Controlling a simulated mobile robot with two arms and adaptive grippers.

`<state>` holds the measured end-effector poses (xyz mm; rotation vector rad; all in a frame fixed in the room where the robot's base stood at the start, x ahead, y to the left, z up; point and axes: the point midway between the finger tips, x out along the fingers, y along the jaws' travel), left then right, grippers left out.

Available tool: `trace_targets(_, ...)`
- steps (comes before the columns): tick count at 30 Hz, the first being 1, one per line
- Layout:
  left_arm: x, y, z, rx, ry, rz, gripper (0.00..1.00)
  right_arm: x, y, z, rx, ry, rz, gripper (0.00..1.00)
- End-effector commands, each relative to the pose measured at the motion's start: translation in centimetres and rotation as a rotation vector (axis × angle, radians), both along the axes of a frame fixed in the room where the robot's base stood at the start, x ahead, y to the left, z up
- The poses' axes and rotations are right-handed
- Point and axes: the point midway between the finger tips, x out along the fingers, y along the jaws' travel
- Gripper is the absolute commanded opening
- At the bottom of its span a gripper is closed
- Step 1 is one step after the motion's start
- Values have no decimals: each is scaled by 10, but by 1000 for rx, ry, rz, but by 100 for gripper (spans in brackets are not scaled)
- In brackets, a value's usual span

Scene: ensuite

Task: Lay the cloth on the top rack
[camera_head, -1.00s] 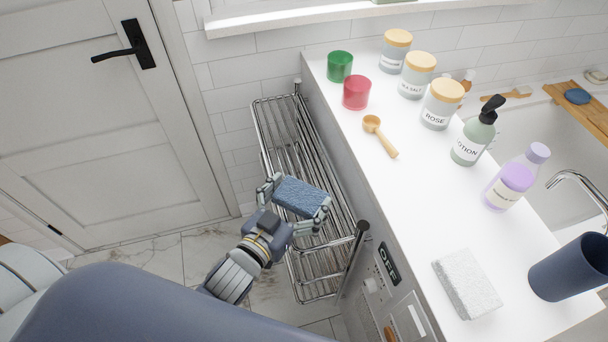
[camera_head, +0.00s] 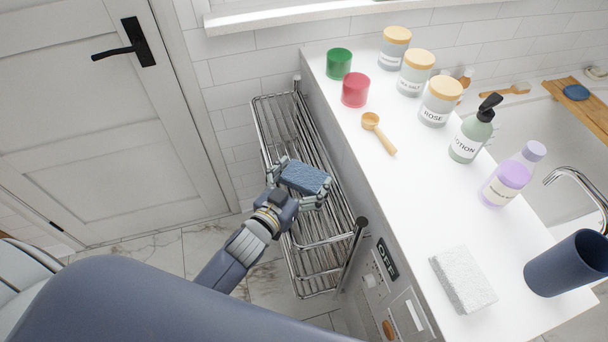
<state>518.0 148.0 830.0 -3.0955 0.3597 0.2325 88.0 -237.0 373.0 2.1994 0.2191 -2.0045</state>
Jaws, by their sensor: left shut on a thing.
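The cloth (camera_head: 305,178) is a blue, folded, block-shaped piece. My left gripper (camera_head: 301,186) is shut on it, with a finger at each end. The cloth is over the top rack (camera_head: 283,117), a chrome rack of parallel bars between the wall and the white counter. I cannot tell whether the cloth touches the bars. The gripper and cloth hide part of the rack's middle. A lower tier shows beneath. My right gripper is not in view.
The white counter (camera_head: 420,205) runs along the rack's right side. It carries a green cup (camera_head: 339,64), a red cup (camera_head: 355,90), a wooden scoop (camera_head: 379,133), jars, bottles and a pale sponge-like block (camera_head: 463,280). The rack's far bars are bare. A door (camera_head: 95,130) stands left.

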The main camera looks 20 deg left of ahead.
Motion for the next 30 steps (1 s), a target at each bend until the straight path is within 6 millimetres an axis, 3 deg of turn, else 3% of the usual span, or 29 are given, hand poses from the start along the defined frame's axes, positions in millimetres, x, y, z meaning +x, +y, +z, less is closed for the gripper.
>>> trace_targets(5, 0, 0, -3, 0, 0, 0, 68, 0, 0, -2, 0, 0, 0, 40)
trace_targets(6, 0, 0, -3, 0, 1, 0, 94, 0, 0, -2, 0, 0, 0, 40)
trace_targets(7, 0, 0, -3, 0, 0, 0, 100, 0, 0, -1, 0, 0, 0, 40)
trace_targets(21, 0, 0, 2, 1, 0, 0, 100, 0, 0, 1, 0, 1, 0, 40)
trace_targets(30, -39, 9, 4, 0, 4, 0, 100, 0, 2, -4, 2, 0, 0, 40)
